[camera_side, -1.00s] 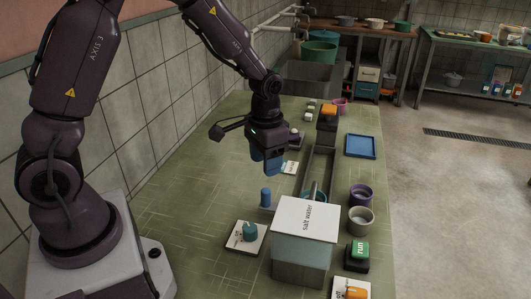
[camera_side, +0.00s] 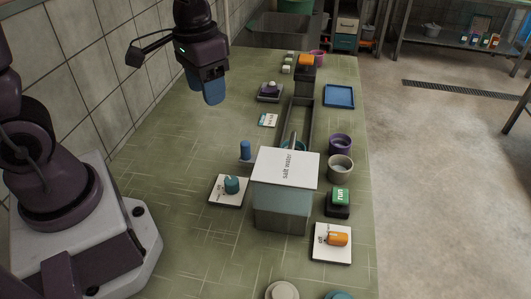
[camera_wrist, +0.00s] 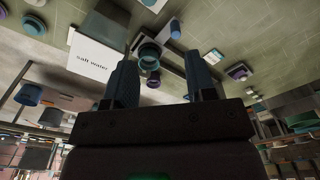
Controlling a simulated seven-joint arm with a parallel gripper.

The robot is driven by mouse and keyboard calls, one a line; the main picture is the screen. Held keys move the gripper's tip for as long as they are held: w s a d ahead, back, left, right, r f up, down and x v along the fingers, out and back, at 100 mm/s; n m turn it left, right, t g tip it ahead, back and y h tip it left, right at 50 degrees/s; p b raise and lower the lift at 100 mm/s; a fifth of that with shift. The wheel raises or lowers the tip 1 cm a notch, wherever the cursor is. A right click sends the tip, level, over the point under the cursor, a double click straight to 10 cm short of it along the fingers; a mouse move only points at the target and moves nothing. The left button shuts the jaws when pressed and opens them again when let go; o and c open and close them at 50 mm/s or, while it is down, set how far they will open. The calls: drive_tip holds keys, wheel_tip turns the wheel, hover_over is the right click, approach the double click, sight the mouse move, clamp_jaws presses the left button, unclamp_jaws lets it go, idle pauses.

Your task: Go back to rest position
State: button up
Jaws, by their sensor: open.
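My gripper (camera_side: 212,92) hangs high over the left half of the green bench in the side view, apart from everything on it. Its blue fingers overlap in that view. In the wrist view the two fingers of my gripper (camera_wrist: 161,78) stand apart with nothing held between them. The white-lidded "salt water" box (camera_side: 286,170) stands on the bench, below and to the right of my gripper in the side view. It also shows in the wrist view (camera_wrist: 92,50), left of the fingers.
A blue peg (camera_side: 246,150), a teal knob (camera_side: 232,185) on a white plate, a purple cup (camera_side: 340,144), a grey cup (camera_side: 340,167), a green "run" button (camera_side: 340,195) and an orange piece (camera_side: 337,239) surround the box. A blue tray (camera_side: 339,96) lies farther back. The left bench is mostly clear.

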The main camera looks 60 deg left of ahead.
drive_tip(key=s+d+r+t, duration=0.2)
drive_tip(key=s+r+t, duration=0.3)
drive_tip(key=s+r, duration=0.3)
drive_tip(key=shift+s+r+m, duration=0.3)
drive_tip(key=shift+s+r, duration=0.1)
drive_tip(key=shift+r, duration=0.6)
